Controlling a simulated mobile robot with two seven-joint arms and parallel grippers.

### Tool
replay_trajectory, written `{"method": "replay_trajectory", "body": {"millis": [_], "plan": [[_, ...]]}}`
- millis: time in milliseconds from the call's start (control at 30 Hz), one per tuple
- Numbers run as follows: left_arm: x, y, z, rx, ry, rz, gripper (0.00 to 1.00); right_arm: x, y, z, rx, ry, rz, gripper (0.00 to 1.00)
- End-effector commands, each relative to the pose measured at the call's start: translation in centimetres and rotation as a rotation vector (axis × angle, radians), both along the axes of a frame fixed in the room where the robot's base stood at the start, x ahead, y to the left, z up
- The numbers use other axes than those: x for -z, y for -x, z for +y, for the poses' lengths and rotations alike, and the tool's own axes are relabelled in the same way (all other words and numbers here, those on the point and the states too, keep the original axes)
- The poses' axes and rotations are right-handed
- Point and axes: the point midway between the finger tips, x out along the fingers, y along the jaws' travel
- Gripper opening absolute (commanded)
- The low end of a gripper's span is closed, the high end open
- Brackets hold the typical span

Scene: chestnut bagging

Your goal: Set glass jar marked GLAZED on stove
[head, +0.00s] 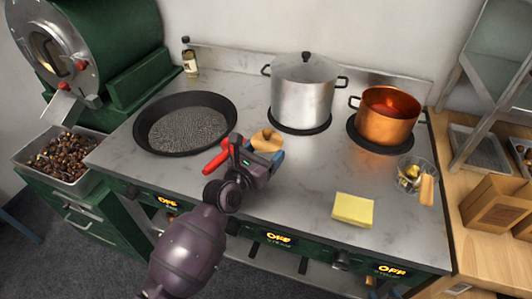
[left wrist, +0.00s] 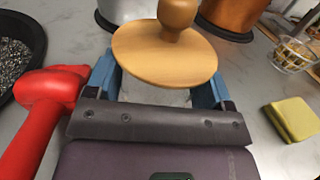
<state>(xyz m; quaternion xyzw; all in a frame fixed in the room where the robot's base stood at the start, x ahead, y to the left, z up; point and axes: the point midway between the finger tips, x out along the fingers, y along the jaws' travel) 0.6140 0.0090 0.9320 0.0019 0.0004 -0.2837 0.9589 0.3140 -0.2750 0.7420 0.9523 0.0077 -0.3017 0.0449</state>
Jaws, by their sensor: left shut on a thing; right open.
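My left gripper (head: 262,153) is shut on a jar with a round wooden lid (head: 267,138) and knob, over the front middle of the stove (head: 305,190). In the left wrist view the lid (left wrist: 165,55) sits above the two blue fingers (left wrist: 158,92). A little clear glass (left wrist: 155,95) shows below it. Most of the jar and any GLAZED marking are hidden. I cannot tell whether its base touches the stove top. My right gripper is not in view.
A red-handled item (head: 215,160) lies close left of the gripper. A dark pan (head: 186,122), a lidded steel pot (head: 303,92) and a copper pot (head: 387,117) stand behind. A yellow sponge (head: 352,210) and a glass cup (head: 412,175) are at right.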

Motion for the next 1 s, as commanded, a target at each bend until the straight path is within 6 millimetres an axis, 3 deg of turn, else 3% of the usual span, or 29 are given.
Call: {"method": "replay_trajectory", "body": {"millis": [367,400,533,833,1000], "plan": [[0.2,0.0,0.0,0.0,0.002,-0.001,0.45,-0.5,-0.4,0.1,-0.003,0.0,-0.015,0.43],[0.1,0.0,0.0,0.0,0.001,-0.001,0.81,-0.5,-0.5,0.1,-0.003,0.0,-0.016,0.43],[0.1,0.0,0.0,0.0,0.001,-0.001,1.0,-0.5,-0.4,0.0,-0.004,0.001,-0.015,0.43],[-0.4,0.0,0.0,0.0,-0.001,-0.003,1.0,-0.8,-0.5,-0.1,-0.006,0.004,-0.017,0.43],[-0.2,1.5,1.1,-0.001,-0.001,0.0,1.0,-0.8,-0.4,-0.1,-0.005,0.004,-0.017,0.43]]}}
